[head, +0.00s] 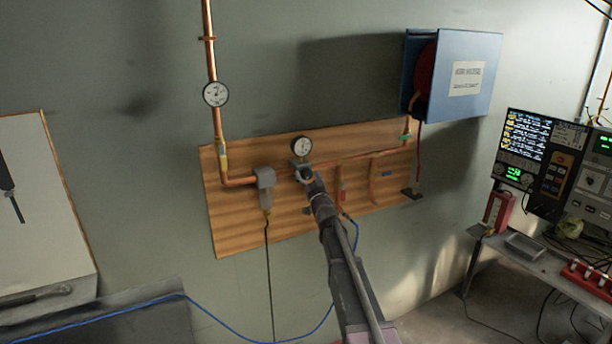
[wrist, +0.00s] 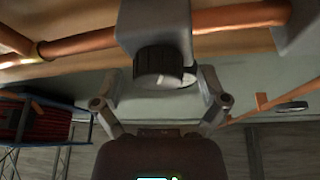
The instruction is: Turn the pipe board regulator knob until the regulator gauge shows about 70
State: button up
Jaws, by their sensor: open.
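The regulator gauge (head: 302,145) is a round white dial on top of the regulator on the wooden pipe board (head: 232,228). Its reading is too small to make out. The dark ribbed regulator knob (wrist: 160,64) sticks out of the grey regulator body (wrist: 154,22) in the wrist view. My gripper (wrist: 158,80) is open, with one finger on each side of the knob's end and visible gaps between. In the head view my gripper (head: 307,178) is at the regulator just below the gauge and hides the knob.
A second gauge (head: 215,93) sits on the vertical copper pipe. A grey filter unit (head: 265,180) hangs left of the regulator. A blue hose reel box (head: 470,75) is at upper right. A bench with instruments (head: 530,250) stands at the right.

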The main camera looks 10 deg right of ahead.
jog(key=shift+c, duration=0.2)
jog(key=c, duration=1.1)
jog(key=shift+n, duration=0.3)
jog(key=shift+n+y, duration=0.4)
jog(key=shift+n, duration=0.1)
jog(key=n+y, duration=0.2)
jog(key=n, duration=0.2)
jog(key=shift+w+g, duration=0.1)
jog(key=shift+g, duration=0.2)
jog(key=n+g+y, duration=0.1)
jog(key=n, duration=0.2)
jog(key=n+g+y, duration=0.1)
jog(key=n+y, duration=0.1)
jog(key=n, duration=0.2)
jog(key=shift+y, duration=0.3)
jog(key=shift+n, duration=0.4)
